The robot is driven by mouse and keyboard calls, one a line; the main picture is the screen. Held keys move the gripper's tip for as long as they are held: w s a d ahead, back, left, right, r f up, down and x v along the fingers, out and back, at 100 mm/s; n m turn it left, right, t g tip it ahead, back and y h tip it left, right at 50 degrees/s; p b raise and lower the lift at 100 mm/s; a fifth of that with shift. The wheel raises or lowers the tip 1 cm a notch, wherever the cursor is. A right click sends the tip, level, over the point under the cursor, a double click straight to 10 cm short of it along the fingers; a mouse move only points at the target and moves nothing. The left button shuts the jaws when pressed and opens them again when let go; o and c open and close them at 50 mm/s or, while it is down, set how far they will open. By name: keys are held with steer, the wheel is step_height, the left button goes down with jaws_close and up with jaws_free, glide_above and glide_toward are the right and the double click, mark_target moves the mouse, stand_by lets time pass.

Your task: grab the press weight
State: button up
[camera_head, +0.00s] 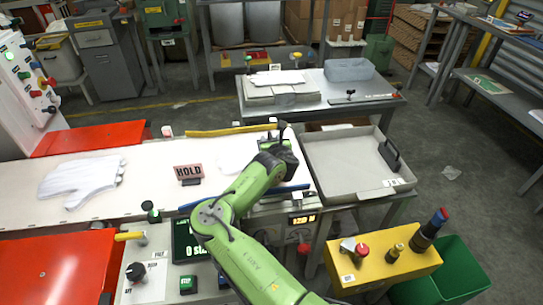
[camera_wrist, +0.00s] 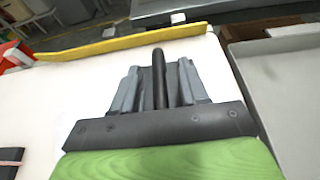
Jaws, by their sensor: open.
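My gripper (camera_head: 279,146) is over the far right part of the white work surface, near the grey tray. In the wrist view its two grey fingers (camera_wrist: 159,72) are apart. A dark upright bar (camera_wrist: 158,60) stands between them and looks like the handle of the press weight. Its top also shows just beyond my gripper in the head view (camera_head: 283,128). I cannot tell whether the fingers touch it. The lower part of the weight is hidden by the gripper.
The grey tray (camera_head: 336,174) with a black handle (camera_head: 389,155) is at the right. A yellow strip (camera_head: 230,130) runs along the far edge. A HOLD sign (camera_head: 188,172) and a white glove (camera_head: 82,180) are at the left. A yellow tool stand (camera_head: 385,268) is in front.

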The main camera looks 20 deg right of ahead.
steer(key=shift+r, duration=0.1)
jaws_close()
steer(key=shift+w+r, duration=0.1)
stand_by(0.4)
